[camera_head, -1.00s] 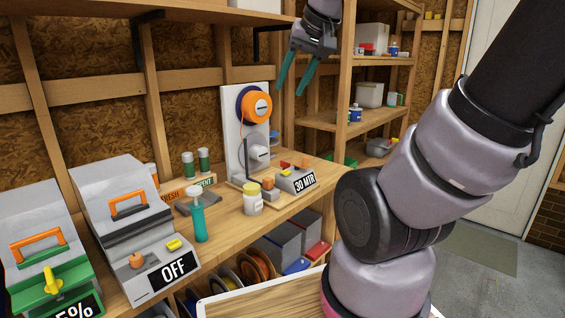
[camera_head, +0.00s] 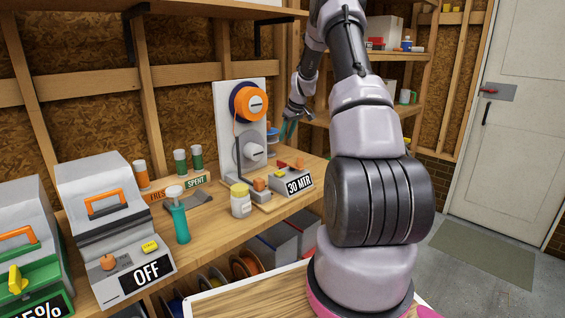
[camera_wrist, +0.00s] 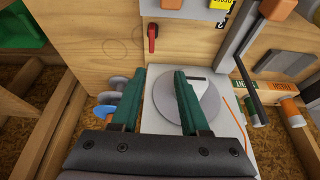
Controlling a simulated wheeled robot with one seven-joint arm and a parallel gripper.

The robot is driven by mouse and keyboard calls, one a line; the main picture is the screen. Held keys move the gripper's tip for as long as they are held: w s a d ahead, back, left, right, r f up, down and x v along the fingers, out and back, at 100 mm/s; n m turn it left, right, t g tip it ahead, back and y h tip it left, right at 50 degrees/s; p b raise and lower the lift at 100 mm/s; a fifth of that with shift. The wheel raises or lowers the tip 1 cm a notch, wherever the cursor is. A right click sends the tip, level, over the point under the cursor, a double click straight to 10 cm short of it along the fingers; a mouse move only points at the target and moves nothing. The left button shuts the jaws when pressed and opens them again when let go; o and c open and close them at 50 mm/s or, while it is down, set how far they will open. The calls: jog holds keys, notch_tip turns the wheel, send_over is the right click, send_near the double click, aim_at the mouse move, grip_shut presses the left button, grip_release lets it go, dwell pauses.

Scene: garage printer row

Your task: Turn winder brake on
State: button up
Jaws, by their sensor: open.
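The winder (camera_head: 226,125) is an upright white panel with an orange spool (camera_head: 252,104) at its top and a grey disc (camera_head: 253,153) below. A small "30 MTR" display box (camera_head: 297,184) stands at its foot. In the wrist view a red lever (camera_wrist: 152,38) stands on the wooden surface beyond my fingertips; I cannot tell for sure that it is the brake. My gripper (camera_head: 289,128) is open and empty just right of the winder panel. In the wrist view its teal fingers (camera_wrist: 160,80) point toward the lever side, with the grey disc (camera_wrist: 212,104) behind the right finger.
A white-lidded teal bottle (camera_head: 180,218), a yellow-lidded jar (camera_head: 240,202) and a grey machine showing "OFF" (camera_head: 100,215) stand left along the bench. Shelves (camera_head: 400,120) stand behind my arm.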

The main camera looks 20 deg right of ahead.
send_near(282, 162)
jog(key=x, duration=0.9)
jog(key=shift+w+d+f, duration=0.15)
jog(key=shift+w+d, duration=0.05)
jog(key=shift+w, duration=0.1)
grip_shut()
